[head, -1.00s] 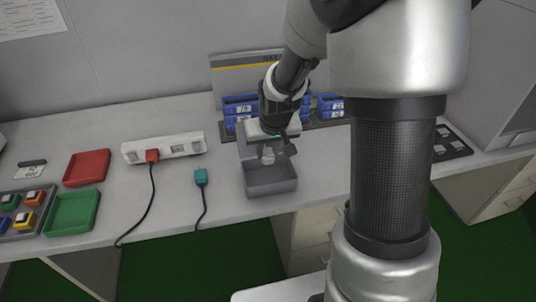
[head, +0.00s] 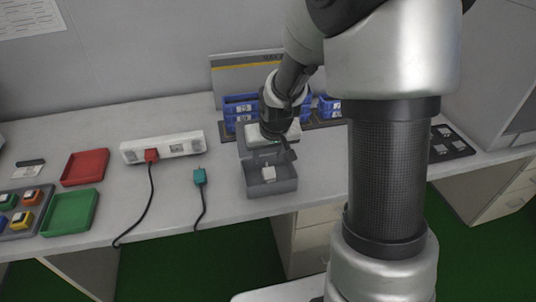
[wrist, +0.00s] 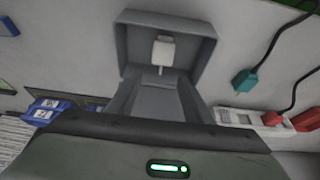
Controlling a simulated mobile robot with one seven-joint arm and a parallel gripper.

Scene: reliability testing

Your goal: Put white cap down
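The white cap (head: 268,173) lies inside the grey box (head: 271,190), toward its back. The cap also shows in the wrist view (wrist: 163,52), with a thin stem-like part pointing toward the camera. My gripper (head: 275,154) is above the back part of the box, apart from the cap. Its dark fingers look spread and empty in the head view, though they are small there. The grey box fills the upper middle of the wrist view (wrist: 205,52).
A white power strip (head: 180,144) with a red plug and a loose teal plug (head: 200,177) lie left of the box. Blue bins (head: 240,104) stand behind my gripper. Red (head: 86,167) and green (head: 70,213) trays are further left.

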